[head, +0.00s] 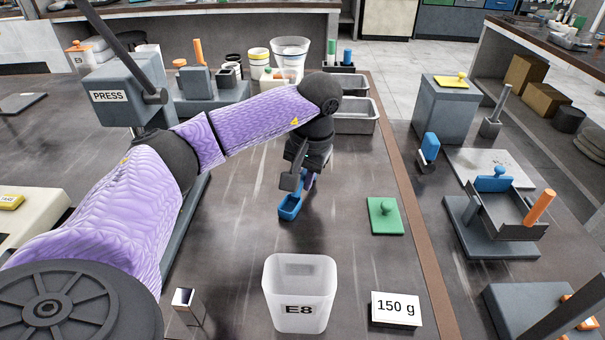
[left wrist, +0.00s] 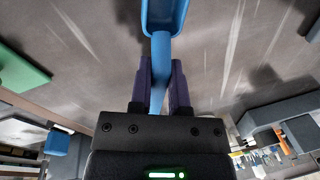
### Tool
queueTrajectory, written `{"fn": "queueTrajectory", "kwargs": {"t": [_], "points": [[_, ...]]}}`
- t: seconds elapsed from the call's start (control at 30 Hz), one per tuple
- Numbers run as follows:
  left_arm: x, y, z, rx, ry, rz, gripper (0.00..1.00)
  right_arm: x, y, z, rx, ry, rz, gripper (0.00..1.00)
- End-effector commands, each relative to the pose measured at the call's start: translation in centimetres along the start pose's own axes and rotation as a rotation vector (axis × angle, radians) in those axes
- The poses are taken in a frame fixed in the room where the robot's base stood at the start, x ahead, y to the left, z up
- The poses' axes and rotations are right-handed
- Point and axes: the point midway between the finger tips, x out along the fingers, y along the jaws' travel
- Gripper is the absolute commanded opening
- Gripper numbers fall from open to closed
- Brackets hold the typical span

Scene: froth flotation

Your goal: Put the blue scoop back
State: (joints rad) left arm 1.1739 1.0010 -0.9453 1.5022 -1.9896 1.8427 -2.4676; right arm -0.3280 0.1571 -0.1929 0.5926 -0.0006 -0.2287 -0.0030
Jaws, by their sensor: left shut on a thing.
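The blue scoop (head: 290,207) is in my left gripper (head: 308,180), over the dark bench beyond the E8 container. In the left wrist view the scoop (left wrist: 165,14) points away from the gripper, and its handle sits between the two purple fingers of the gripper (left wrist: 160,75). The gripper is shut on the handle. The scoop looks close to the bench top, but I cannot tell whether it touches. My right gripper is not in view.
A white E8 container (head: 300,290) and a 150 g sign (head: 395,309) stand in front. A green plate with a knob (head: 385,215) lies to the right. Metal trays (head: 355,117) and a white bucket (head: 290,57) stand behind. The PRESS box (head: 122,95) is at left.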

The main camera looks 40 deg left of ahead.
Motion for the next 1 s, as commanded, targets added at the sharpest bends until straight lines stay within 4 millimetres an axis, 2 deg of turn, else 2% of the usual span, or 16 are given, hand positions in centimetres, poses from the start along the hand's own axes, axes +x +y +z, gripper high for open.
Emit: {"fn": "queueTrajectory", "kwargs": {"t": [0.03,0.2,0.5,0.57,0.83,1.0], "points": [[0.2,0.0,0.0,0.000,-0.001,-0.001,0.24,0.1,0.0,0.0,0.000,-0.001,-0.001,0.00],[0.1,0.0,0.0,0.000,-0.001,0.000,0.57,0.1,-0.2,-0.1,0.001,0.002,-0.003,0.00],[-0.4,-0.1,0.0,0.000,0.001,0.001,0.57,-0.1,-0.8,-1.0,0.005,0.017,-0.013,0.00],[-1.4,-0.1,-0.1,0.000,0.003,0.001,0.57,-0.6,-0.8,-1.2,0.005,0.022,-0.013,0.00],[-9.3,-0.1,-0.1,-0.001,0.006,0.002,0.57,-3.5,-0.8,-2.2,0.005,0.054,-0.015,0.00],[-12.1,-0.1,0.0,0.000,0.003,0.000,0.57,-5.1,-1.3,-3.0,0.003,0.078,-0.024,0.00]]}}
